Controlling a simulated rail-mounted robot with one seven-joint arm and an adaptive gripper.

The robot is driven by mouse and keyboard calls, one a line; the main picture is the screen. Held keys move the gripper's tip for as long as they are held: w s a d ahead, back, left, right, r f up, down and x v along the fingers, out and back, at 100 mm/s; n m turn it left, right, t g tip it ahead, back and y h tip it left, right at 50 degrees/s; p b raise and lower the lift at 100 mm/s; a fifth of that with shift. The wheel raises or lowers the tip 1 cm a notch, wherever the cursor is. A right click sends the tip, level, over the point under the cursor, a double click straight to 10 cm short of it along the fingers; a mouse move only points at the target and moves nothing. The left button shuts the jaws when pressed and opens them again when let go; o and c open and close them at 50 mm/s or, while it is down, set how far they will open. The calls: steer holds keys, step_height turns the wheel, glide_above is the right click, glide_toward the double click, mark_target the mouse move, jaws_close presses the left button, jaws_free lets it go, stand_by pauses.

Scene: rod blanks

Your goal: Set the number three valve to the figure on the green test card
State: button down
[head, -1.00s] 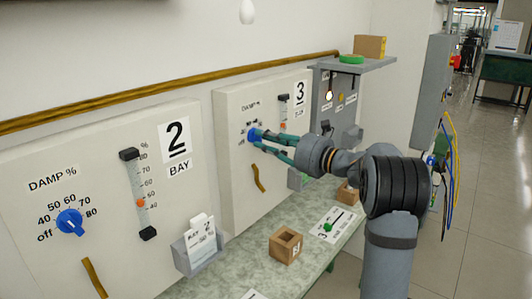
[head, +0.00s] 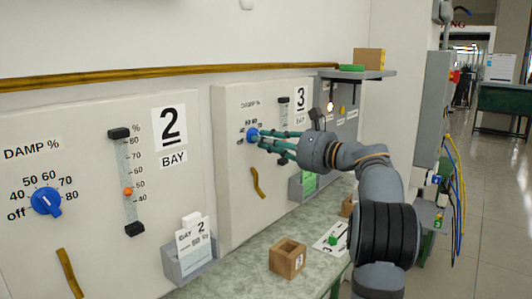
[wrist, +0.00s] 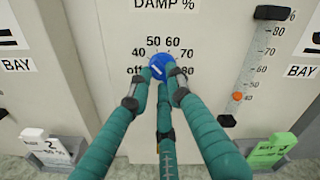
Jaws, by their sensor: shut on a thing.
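The number three panel (head: 235,190) carries a blue DAMP % knob (head: 252,135), with a scale from off through 40 to 80. My gripper (head: 263,136) reaches it from the right. In the wrist view its teal fingers close on the blue knob (wrist: 160,66) from both sides and below. The fingers cover part of the knob, and I cannot read its pointer setting. A green card (head: 309,183) stands in a holder right of the knob. It also shows at the lower right of the wrist view (wrist: 268,150), its writing too small to read.
The bay 2 panel (head: 90,220) is at left with its own blue knob (head: 46,200) and a white card (head: 194,240) in a holder. A vertical gauge (wrist: 258,65) is right of the gripped knob.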

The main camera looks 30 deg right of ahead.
steer(key=shift+f+n+b, duration=0.2)
steer(key=shift+n+b, duration=0.8)
steer(key=shift+n, duration=0.3)
steer(key=shift+r+n, duration=0.1)
steer(key=shift+n, duration=0.2)
steer(key=c, duration=1.6)
jaws_free()
steer(key=v, duration=1.2)
